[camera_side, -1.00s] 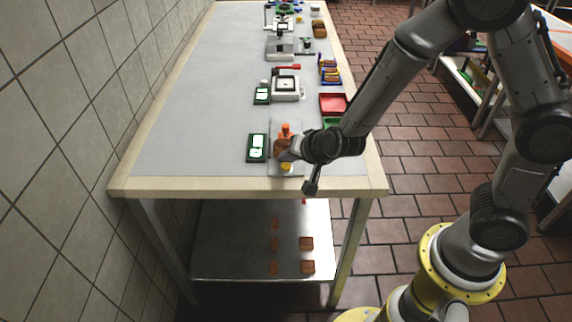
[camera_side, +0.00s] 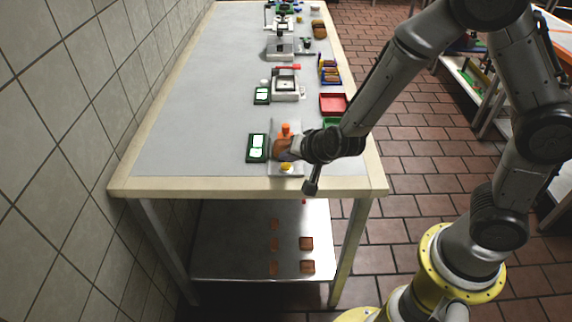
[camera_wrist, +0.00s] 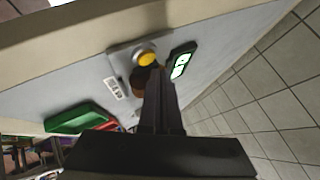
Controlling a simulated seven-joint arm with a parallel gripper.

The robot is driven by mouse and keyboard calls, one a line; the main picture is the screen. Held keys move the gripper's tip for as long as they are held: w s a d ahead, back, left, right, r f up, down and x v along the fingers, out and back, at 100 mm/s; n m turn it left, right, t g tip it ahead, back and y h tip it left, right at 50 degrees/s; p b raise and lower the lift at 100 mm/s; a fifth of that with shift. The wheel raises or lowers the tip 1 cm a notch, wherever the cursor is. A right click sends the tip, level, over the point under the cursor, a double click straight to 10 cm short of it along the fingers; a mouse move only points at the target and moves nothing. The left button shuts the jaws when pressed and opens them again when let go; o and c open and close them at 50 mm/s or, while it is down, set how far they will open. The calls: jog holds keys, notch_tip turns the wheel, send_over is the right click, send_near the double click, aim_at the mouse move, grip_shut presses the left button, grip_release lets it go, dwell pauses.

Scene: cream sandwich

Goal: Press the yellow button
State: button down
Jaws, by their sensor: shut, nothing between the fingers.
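The yellow button (camera_side: 286,167) sits on a light grey plate at the near end of the table. In the wrist view the yellow button (camera_wrist: 146,59) is a round dome in a pale ring, just beyond my fingertips. My gripper (camera_side: 294,147) is shut and empty, reaching in from the right just behind the button in the side view.
A brown piece with an orange top (camera_side: 283,146) stands on the same plate. A green-framed display (camera_side: 257,148) lies left of it. A red tray (camera_side: 333,104) and a white machine (camera_side: 286,84) are farther back. The table's near edge is close to the button.

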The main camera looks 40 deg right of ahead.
aim_at(288, 172)
dwell(0.8)
jog(key=shift+f, duration=0.4)
jog(key=shift+f, duration=0.45)
dwell(0.8)
jog(key=shift+r, duration=0.85)
jog(key=shift+r, duration=2.5)
